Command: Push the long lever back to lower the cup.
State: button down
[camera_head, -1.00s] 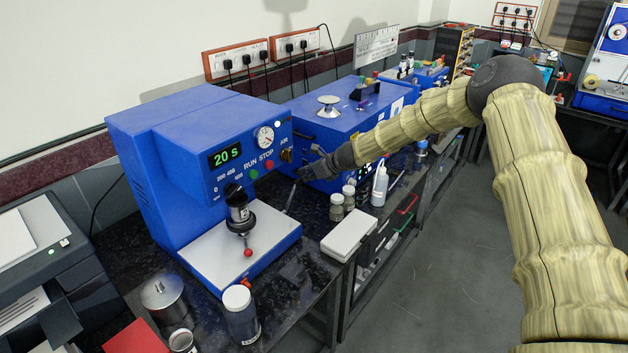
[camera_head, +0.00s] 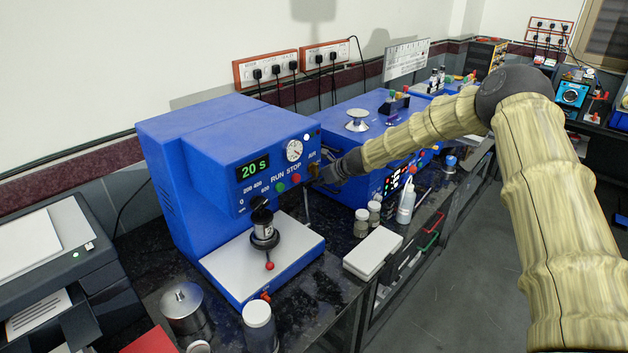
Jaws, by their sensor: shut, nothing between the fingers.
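The blue crimping machine (camera_head: 188,170) stands on the dark bench, its display reading 20 S. A cup-like silver and black cylinder (camera_head: 263,230) is upright over its pale base plate (camera_head: 225,268), below the head. A short stalk with a red ball (camera_head: 270,266) points forward from it. The long lever (camera_head: 306,203) shows as a thin grey rod at the machine's right side, nearly upright; its upper end is hidden near my gripper. My gripper (camera_head: 322,178) is shut and empty, close beside the machine's right front edge at the lever's upper end. Contact is unclear.
A white box (camera_head: 372,252), small jars (camera_head: 361,222) and a white bottle (camera_head: 406,204) stand right of the machine. A second blue machine (camera_head: 350,125) is behind my arm. A steel pot (camera_head: 183,308) and white-lidded jar (camera_head: 258,325) stand in front.

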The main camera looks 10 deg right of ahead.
jog(key=s+d+r, duration=0.1)
jog(key=s+r, duration=0.1)
jog(key=r, duration=0.4)
jog(key=s+d+r+b, duration=0.1)
jog(key=s+d+r, duration=0.1)
jog(key=r, duration=0.4)
jog(key=shift+s, duration=0.2)
dwell(0.3)
jog(key=shift+w, duration=0.1)
